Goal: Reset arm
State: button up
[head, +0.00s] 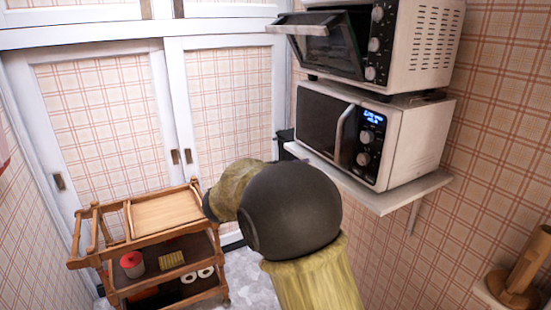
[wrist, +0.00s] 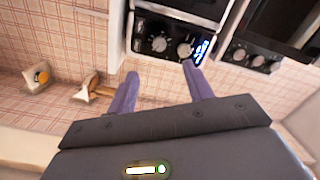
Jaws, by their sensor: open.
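My arm fills the lower middle of the head view, with a dark round joint and yellow-green links. My gripper is hidden in the head view. In the wrist view my gripper (wrist: 160,70) is open, its two purple fingers spread apart with nothing between them. The fingers point towards the front of the microwave (head: 393,150), which has knobs and a lit blue display. How far they are from it I cannot tell. The microwave's control panel also shows in the wrist view (wrist: 160,32).
The microwave stands on a white wall shelf (head: 385,197). Above it is a toaster oven (head: 423,40) with its door (head: 328,45) ajar. A wooden trolley (head: 160,217) with several items stands at left by white-framed sliding doors (head: 105,120). A wooden object (head: 525,265) sits at lower right.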

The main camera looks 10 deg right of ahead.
jog(key=w+f+n+t+y, duration=0.2)
jog(key=w+n+t+y, duration=0.35)
jog(key=n, duration=0.25)
jog(key=s+a+f+n+y, duration=0.3)
jog(key=s+f+n+y, duration=0.1)
jog(key=f+n+y, duration=0.4)
jog(key=s+d+f+n+g+y, duration=0.15)
jog(key=s+f+n+g, duration=0.4)
jog(key=s, duration=0.65)
jog(key=s+f+n+g+y, duration=0.2)
jog(key=s+f+n+g, duration=0.3)
jog(key=s, duration=0.6)
notch_tip(320, 180, up, 17)
jog(key=p, duration=1.8)
jog(key=shift+s+t, duration=0.3)
jog(key=shift+d+f+m, duration=0.1)
jog(key=shift+f+m, duration=0.05)
jog(key=shift+m, duration=0.1)
jog(key=shift+d, duration=0.1)
